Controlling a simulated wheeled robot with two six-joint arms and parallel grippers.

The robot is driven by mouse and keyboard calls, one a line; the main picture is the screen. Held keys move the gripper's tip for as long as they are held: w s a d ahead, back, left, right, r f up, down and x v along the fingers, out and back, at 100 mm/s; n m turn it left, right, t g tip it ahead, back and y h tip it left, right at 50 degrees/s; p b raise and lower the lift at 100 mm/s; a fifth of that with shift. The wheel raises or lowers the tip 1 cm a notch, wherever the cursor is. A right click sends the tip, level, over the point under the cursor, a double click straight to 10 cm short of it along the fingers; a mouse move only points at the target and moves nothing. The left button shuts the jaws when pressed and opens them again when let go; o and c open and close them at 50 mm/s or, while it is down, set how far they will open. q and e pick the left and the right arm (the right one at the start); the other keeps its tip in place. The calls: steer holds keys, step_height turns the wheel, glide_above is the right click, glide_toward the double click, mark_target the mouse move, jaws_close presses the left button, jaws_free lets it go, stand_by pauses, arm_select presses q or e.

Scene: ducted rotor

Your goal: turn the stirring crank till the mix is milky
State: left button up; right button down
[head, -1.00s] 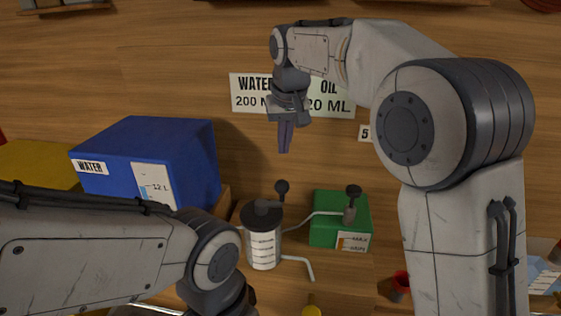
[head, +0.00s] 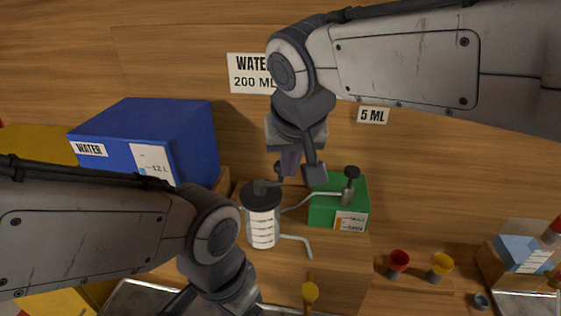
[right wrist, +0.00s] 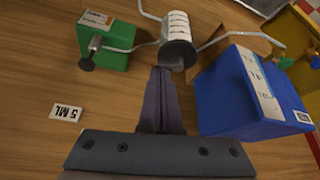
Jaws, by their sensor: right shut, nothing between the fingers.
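The mixing jar (head: 262,228), a clear cylinder with pale bands and a dark lid, stands at lower centre in the head view. The colour of its mix cannot be told. The crank (head: 270,184) is on the lid; its knob end is partly hidden by my right gripper. My right gripper (head: 290,172) is shut and empty, pointing down just above and behind the lid. In the right wrist view its fingers (right wrist: 161,72) end close to the dark lid (right wrist: 178,55); contact cannot be told. My left gripper (head: 245,298) is low in the head view, its fingers not clearly visible.
A blue water box (head: 150,140) stands left of the jar. A green box (head: 340,205) with a dark-knobbed tap stands right, its thin pipe reaching toward the jar. Red (head: 398,262) and yellow (head: 440,266) cups stand at lower right. A 5 ML sign (head: 373,115) is behind.

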steer(key=p, duration=0.2)
glide_toward(271, 184)
steer(key=s+d+f, duration=0.3)
steer(key=w+p, duration=0.3)
steer(key=w, duration=0.1)
steer(key=shift+a, duration=0.35)
steer(key=shift+w, duration=0.1)
